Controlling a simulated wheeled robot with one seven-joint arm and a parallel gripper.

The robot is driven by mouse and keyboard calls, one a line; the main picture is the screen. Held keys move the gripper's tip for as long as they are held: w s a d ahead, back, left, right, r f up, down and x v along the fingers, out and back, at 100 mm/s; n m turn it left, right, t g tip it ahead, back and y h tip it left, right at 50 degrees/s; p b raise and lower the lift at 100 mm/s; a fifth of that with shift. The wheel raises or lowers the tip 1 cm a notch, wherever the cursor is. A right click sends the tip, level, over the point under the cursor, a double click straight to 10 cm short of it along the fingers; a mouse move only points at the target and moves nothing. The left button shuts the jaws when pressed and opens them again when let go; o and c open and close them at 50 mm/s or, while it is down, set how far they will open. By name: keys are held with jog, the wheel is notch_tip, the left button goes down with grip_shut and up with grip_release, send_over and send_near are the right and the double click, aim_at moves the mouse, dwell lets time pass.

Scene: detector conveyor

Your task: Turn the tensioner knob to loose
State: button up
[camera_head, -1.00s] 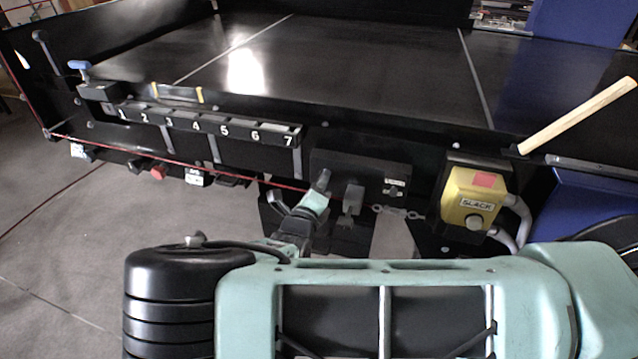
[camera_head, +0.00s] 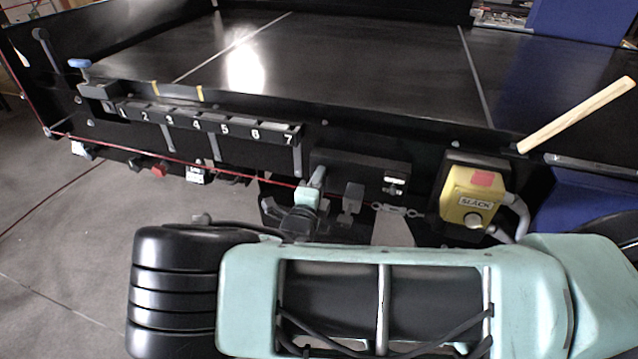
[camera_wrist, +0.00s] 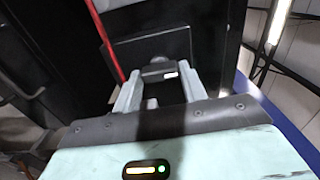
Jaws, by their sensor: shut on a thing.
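My gripper (camera_wrist: 160,92) is shut on the tensioner knob (camera_wrist: 157,72), a small dark grey piece between the two pale fingers in the wrist view. A small white mark shows just beside it. In the head view my gripper (camera_head: 314,184) is at the front of a black housing (camera_head: 345,160) below the conveyor edge, and its fingers hide the knob there. A small label plate (camera_head: 395,182) sits at the right of this housing; its text is too small to read.
A grey block (camera_head: 353,192) is close right of my gripper. A red cord (camera_head: 225,174) runs along the conveyor front, with chain links (camera_head: 398,209) farther right. A wooden handle (camera_head: 578,113) sticks up at right.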

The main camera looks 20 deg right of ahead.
jog(key=o, duration=1)
jog(key=b+v, duration=0.6)
jog(key=v, duration=1.1)
jog(key=shift+s+a, duration=0.1)
jog(key=shift+s, duration=0.05)
